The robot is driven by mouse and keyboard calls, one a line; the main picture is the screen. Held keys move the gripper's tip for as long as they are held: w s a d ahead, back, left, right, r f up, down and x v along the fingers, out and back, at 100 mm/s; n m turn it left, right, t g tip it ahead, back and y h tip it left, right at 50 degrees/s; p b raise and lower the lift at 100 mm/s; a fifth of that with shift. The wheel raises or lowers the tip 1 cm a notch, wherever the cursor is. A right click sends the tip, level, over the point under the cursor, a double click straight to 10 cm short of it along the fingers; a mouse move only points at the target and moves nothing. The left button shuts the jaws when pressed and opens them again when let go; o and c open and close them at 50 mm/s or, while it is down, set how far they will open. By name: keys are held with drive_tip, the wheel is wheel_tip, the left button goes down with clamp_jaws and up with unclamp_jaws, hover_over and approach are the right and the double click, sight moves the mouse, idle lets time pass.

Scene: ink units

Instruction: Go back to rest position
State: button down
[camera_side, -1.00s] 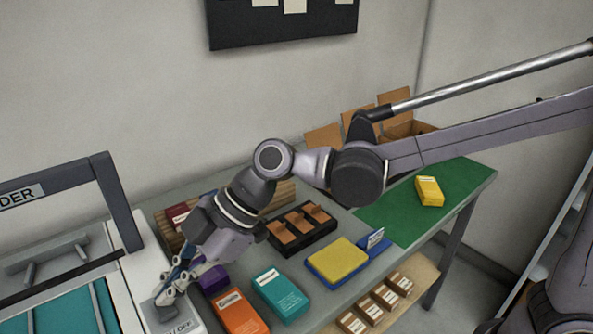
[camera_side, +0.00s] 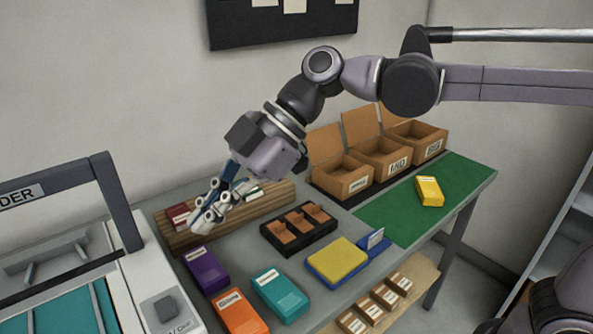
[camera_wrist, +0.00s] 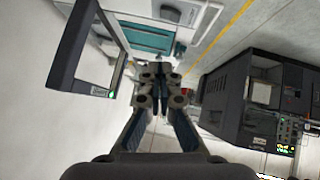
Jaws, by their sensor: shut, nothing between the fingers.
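My gripper (camera_side: 216,207) is shut and empty. In the side view it hangs in the air above the left part of the grey table, in front of the wooden rack (camera_side: 175,238). In the wrist view my gripper (camera_wrist: 160,88) shows with its fingers together and nothing between them. My arm reaches in from the upper right and is raised above the table.
Purple (camera_side: 206,270), orange (camera_side: 240,312) and teal (camera_side: 280,295) boxes lie below my gripper. The machine with a grey button (camera_side: 165,308) stands at left. A black tray (camera_side: 299,230), yellow pad (camera_side: 337,260), cardboard bins (camera_side: 380,165) and yellow box (camera_side: 429,191) are further right.

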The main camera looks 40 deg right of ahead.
drive_tip(key=s+d+f+m+t+h, duration=0.1)
drive_tip(key=d+f+m, duration=0.4)
drive_tip(key=d, duration=0.6)
drive_tip(key=s+d+f+m+t+h, duration=0.2)
drive_tip(key=d+f+m+h, duration=0.3)
drive_tip(key=d, duration=0.6)
drive_tip(key=s+d+f+m+t+h, duration=0.2)
drive_tip(key=d+f+m, duration=0.3)
drive_tip(key=d+m, duration=0.4)
drive_tip(key=shift+s+d+h, duration=0.5)
drive_tip(key=shift+s+d, duration=0.35)
drive_tip(key=shift+d, duration=0.1)
